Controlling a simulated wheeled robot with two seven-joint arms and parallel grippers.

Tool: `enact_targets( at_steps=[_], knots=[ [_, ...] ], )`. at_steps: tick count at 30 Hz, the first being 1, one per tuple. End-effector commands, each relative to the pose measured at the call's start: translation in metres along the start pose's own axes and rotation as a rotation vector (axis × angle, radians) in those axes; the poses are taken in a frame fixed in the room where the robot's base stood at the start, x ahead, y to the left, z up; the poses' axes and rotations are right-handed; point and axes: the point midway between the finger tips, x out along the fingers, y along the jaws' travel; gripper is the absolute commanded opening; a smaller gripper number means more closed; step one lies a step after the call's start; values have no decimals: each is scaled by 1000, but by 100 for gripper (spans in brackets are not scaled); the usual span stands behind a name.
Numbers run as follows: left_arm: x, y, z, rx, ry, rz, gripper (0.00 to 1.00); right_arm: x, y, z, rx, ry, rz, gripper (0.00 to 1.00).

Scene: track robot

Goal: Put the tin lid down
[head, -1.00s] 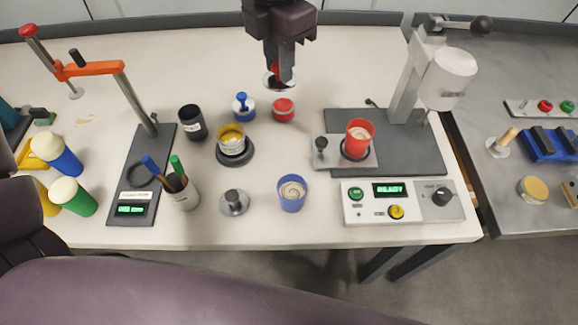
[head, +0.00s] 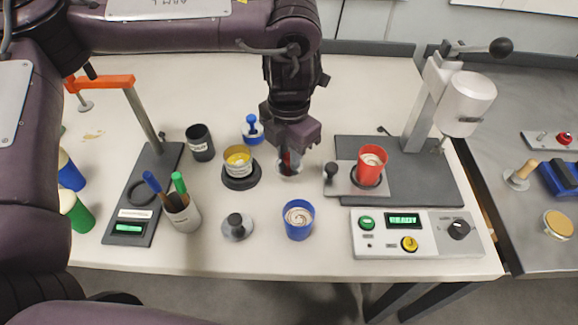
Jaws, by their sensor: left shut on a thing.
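My left gripper (head: 290,152) is shut on the tin lid (head: 291,171), a pale round disc with a dark red grip between the fingers. The lid is low over the white table, right of the yellow-topped tin. I cannot tell whether it touches the table. The yellow-topped tin (head: 238,160) stands on a round black base (head: 241,180). My right gripper is not in view.
A blue cup (head: 298,219) stands in front of the lid. A red cup (head: 371,162) sits on the press plate to the right. A black cup (head: 200,142) and a blue-knobbed item (head: 252,129) stand behind left. A knobbed weight (head: 236,226) stands in front left.

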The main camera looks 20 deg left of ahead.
Motion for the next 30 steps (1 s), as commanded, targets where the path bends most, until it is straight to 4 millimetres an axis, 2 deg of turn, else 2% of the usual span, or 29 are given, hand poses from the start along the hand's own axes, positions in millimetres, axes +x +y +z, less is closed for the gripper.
enact_targets(
  at_steps=[9,20,21,24,26,30],
  knots=[
    [40,0,0,1,2,0,0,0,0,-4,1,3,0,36],
    [45,0,0,0,1,-1,0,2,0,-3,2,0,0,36],
    [44,0,0,0,1,0,26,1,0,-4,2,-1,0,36],
    [44,0,0,0,1,0,39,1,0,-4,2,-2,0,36],
    [44,0,0,0,1,0,44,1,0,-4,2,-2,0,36],
    [44,0,0,0,1,0,44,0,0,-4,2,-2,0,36]
  ],
)
